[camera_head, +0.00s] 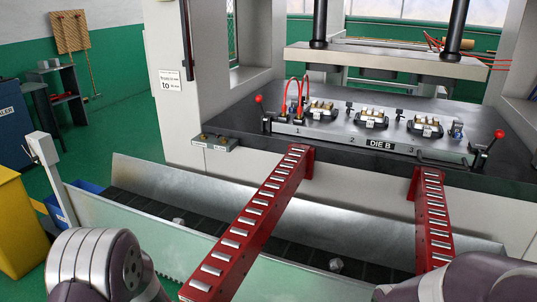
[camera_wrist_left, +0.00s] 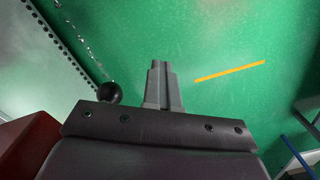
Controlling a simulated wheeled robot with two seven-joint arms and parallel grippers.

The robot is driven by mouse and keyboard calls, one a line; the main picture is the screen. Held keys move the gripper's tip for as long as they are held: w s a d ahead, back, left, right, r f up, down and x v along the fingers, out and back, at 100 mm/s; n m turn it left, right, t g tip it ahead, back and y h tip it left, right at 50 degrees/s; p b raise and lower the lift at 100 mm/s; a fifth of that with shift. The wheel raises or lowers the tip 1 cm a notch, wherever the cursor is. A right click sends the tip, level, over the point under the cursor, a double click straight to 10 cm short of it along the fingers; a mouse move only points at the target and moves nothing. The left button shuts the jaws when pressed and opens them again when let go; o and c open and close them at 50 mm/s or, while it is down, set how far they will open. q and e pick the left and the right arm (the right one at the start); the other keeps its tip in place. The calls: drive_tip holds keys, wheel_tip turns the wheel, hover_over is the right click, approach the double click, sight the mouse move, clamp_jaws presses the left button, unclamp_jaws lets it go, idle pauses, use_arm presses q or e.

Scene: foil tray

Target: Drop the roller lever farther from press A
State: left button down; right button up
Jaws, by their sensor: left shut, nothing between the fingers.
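Two levers with red ball knobs stand at the ends of the die plate on the press bed: a left lever (camera_head: 260,112) and a right lever (camera_head: 487,149). Two red roller arms run from the bed toward me, a left roller arm (camera_head: 235,238) and a right roller arm (camera_head: 432,215). The plate reads "DIE B"; I see no press A label. My left gripper (camera_wrist_left: 161,64) is shut and empty in the left wrist view, over green floor. A black ball (camera_wrist_left: 109,92) shows beside its fingers. My right gripper is out of view.
A metal chute (camera_head: 140,222) with a dark belt runs below the roller arms, with small grey pieces on it. A yellow bin (camera_head: 20,225) stands at the left. A grey post (camera_head: 48,165) rises from the chute's left end. Green floor is open behind it.

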use_arm(q)
drive_tip(key=s+a, duration=0.1)
drive_tip(key=s+a+p, duration=0.1)
drive_tip(key=s, duration=0.1)
drive_tip(key=s+a+p, duration=0.1)
drive_tip(key=s, duration=0.1)
drive_tip(key=shift+r, duration=0.2)
use_arm(e)
drive_tip(key=shift+w+r, duration=0.5)
drive_tip(key=shift+r, duration=0.4)
use_arm(q)
drive_tip(key=shift+w, duration=0.1)
wheel_tip(320, 180, up, 19)
drive_tip(key=p, duration=1.9)
use_arm(e)
wheel_tip(320, 180, up, 19)
